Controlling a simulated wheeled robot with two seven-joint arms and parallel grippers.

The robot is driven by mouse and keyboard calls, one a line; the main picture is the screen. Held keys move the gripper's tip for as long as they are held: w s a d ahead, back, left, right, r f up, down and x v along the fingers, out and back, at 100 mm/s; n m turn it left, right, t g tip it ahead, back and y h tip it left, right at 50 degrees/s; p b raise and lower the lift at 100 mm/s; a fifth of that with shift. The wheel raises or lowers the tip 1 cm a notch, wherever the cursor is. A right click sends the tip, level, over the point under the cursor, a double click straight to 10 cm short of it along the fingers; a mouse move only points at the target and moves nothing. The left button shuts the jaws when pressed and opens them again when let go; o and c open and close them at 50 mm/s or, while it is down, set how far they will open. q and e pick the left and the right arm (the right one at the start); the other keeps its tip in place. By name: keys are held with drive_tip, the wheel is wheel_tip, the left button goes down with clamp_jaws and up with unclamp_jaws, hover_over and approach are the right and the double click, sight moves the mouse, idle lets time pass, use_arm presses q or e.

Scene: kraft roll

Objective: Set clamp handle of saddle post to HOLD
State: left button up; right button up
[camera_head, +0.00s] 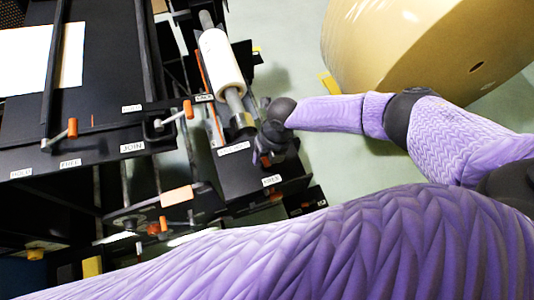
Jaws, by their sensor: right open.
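My right gripper (268,158) is at the dark post block (245,182) below the white roll. It is open; its fingers are dark and small, and partly hidden by the wrist. An orange-tipped part (264,160) shows right at the fingers, likely the clamp handle. Whether they touch it, I cannot tell. White labels (271,180) and (233,148) sit on the block, too small to read surely. The handle's exact setting is hidden by my gripper. My left gripper is not in view.
A white roll (222,62) on a grey shaft lies just above the gripper. Other orange-tipped levers (72,128) and (188,109) stand on the black machine table (95,100) at left. A large kraft roll (425,45) stands at upper right. Green floor (290,50) is free between.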

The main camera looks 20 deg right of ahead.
clamp_jaws()
idle(0.4)
drive_tip(key=m, duration=0.2)
drive_tip(key=a+m+p, duration=0.1)
drive_tip(key=m, duration=0.1)
drive_tip(key=shift+r+m+t, duration=0.1)
drive_tip(key=shift+m+t, duration=0.3)
drive_tip(key=m+p, duration=0.1)
drive_tip(key=m, duration=0.1)
drive_tip(key=a+m+p, duration=0.1)
drive_tip(key=m, duration=0.2)
drive_tip(key=shift+w+t+h, duration=0.2)
drive_tip(key=shift+t+h, duration=0.2)
drive_tip(key=m, duration=0.3)
drive_tip(key=shift+w+a+m+h+p, duration=0.3)
drive_tip(key=shift+a+m+p, duration=0.05)
drive_tip(key=shift+m, duration=0.05)
drive_tip(key=m, duration=0.4)
drive_tip(key=shift+w+a+t+h+p, duration=0.1)
drive_tip(key=shift+w+t+h+p, duration=0.2)
drive_tip(key=shift+w, duration=0.1)
drive_tip(key=shift+m, duration=0.3)
